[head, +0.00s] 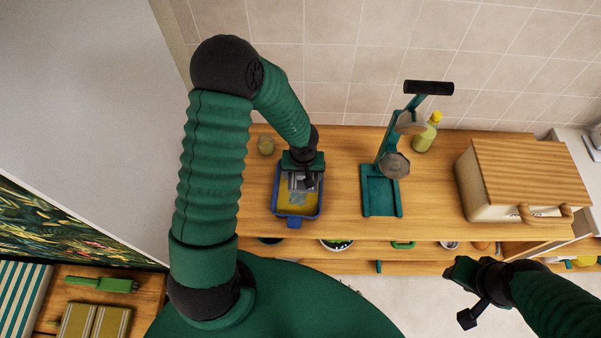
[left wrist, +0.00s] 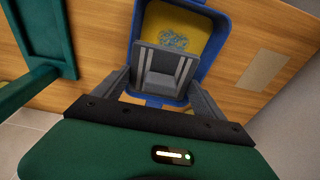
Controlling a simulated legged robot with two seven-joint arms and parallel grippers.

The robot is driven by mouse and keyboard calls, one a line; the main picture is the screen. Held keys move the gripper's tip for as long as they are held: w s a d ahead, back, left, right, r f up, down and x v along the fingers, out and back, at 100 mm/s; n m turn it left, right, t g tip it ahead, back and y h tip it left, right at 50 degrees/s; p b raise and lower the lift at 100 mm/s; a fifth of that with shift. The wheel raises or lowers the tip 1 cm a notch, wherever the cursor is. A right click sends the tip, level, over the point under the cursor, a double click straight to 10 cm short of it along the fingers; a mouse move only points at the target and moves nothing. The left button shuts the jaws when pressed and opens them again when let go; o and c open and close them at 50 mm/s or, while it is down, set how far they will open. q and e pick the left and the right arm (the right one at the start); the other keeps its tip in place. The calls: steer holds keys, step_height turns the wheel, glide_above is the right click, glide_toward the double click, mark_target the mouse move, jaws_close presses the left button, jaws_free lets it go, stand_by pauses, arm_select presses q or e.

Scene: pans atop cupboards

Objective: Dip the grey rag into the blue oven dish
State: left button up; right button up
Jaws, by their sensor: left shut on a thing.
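The blue oven dish (head: 318,198) stands on the wooden counter, with yellow contents inside; its blue rim also shows in the left wrist view (left wrist: 207,88). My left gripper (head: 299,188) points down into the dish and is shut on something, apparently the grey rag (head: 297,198). A mottled grey-blue patch (left wrist: 173,42) shows against the yellow just past the fingers in the left wrist view. The fingers partly hide it, so its contact with them is unclear. My right gripper (head: 462,294) is open and empty, low at the right, in front of the counter.
A teal stand (head: 380,192) with a dark handle is right of the dish. A bottle (head: 426,133) and a wooden-lidded box (head: 520,180) stand further right. A shelf with several items lies below.

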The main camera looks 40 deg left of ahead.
arm_select(q)
steer(key=shift+s+f+b, duration=0.2)
steer(key=shift+f+b, duration=0.75)
steer(key=shift+f, duration=0.15)
steer(key=a+f+b, duration=0.1)
steer(key=f, duration=0.1)
steer(key=a+f+b, duration=0.2)
steer(key=shift+d+f+b, duration=0.7)
steer(key=shift+d+f, duration=0.4)
steer(key=shift+f, duration=0.1)
steer(key=shift+d, duration=0.1)
steer(key=shift+a+f, duration=0.15)
steer(key=shift+a, duration=0.65)
steer(key=shift+d, duration=0.5)
arm_select(e)
steer(key=s+x, duration=0.1)
steer(key=x, duration=0.5)
steer(key=shift+s+a+f, duration=0.3)
steer(key=shift+a+f, duration=0.1)
steer(key=shift+f, duration=0.2)
arm_select(q)
steer(key=shift+a, duration=0.3)
arm_select(e)
steer(key=shift+a, duration=0.3)
arm_select(q)
steer(key=shift+d, duration=0.15)
arm_select(e)
steer(key=shift+d, duration=0.15)
